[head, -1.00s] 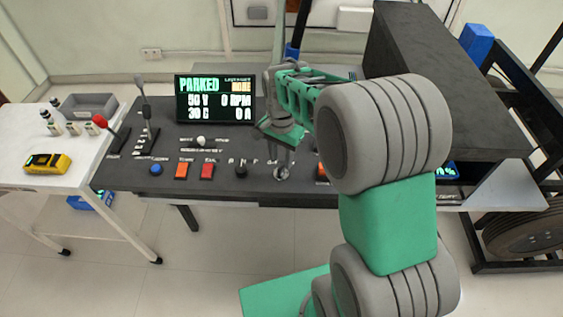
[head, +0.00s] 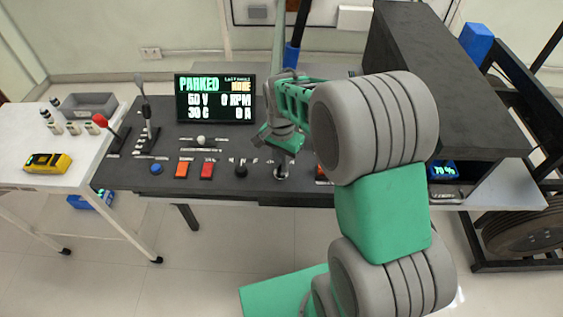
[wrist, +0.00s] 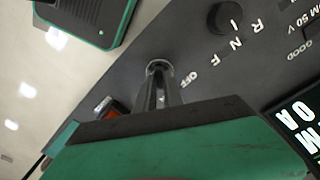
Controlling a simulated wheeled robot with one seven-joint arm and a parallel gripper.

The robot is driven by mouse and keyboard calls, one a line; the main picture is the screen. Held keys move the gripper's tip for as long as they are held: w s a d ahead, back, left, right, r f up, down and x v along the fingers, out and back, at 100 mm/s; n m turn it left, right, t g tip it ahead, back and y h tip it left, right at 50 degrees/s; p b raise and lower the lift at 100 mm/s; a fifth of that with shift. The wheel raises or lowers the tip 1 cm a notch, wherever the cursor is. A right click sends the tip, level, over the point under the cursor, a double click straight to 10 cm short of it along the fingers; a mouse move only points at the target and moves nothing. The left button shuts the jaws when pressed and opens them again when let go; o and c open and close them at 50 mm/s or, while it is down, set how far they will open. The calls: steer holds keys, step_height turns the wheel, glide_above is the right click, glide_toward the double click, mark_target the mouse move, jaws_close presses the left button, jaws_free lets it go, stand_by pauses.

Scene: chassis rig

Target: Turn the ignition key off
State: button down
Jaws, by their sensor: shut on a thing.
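The ignition switch shows as a round metal collar (head: 280,176) near the front edge of the dark console, right of the black knob. In the wrist view its ring (wrist: 158,66) has the word OFF printed beside it. My gripper (head: 284,160) points down onto it from above, and in the wrist view its fingers (wrist: 160,86) reach to the collar. The gripper is shut on the ignition key, which is mostly hidden between the fingers. I cannot tell the key's exact angle.
The black selector knob (head: 241,171), marked with letters, sits left of the switch. Orange (head: 181,170) and red buttons (head: 206,171) lie further left. A screen (head: 215,98) reading PARKED stands behind. A large dark box (head: 440,75) rises at the right.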

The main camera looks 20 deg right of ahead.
steer(key=shift+n, duration=0.3)
steer(key=n, duration=1.1)
steer(key=shift+a, duration=0.1)
stand_by(0.4)
steer(key=shift+w+n, duration=0.1)
steer(key=shift+n, duration=0.2)
steer(key=c, duration=1.5)
jaws_free()
steer(key=shift+o, duration=0.2)
step_height(320, 180, up, 8)
steer(key=shift+f+b, duration=0.1)
steer(key=shift+b, duration=0.3)
